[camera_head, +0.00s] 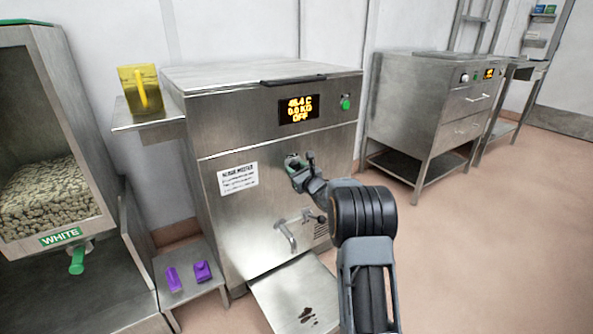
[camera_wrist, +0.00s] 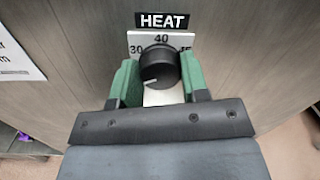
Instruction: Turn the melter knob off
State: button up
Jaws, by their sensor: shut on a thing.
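The melter (camera_head: 210,125) is a steel cabinet with a lit display (camera_head: 299,109). Its last line reads OFF; the top line looks like 45.4 C, and the middle line 0.0 KG. The black round knob (camera_wrist: 158,64) sits on the front under a HEAT label (camera_wrist: 162,20), with a scale marked 30, 40 and 45. The knob's white pointer line points to the lower left. My gripper (camera_wrist: 160,78) has its green fingers shut on the knob, one on each side. In the head view my gripper (camera_head: 297,167) is at the melter front and hides the knob.
A tap (camera_head: 286,236) and sloping tray (camera_head: 290,285) are below my gripper. A yellow jug (camera_head: 140,88) stands on a side shelf. A low stand (camera_head: 190,286) with purple items and a WHITE hopper (camera_head: 60,200) are left. Floor is open to the right.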

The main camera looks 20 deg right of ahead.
jog(key=shift+f+n, duration=0.1)
jog(key=shift+n, duration=0.6)
jog(key=o, duration=0.9)
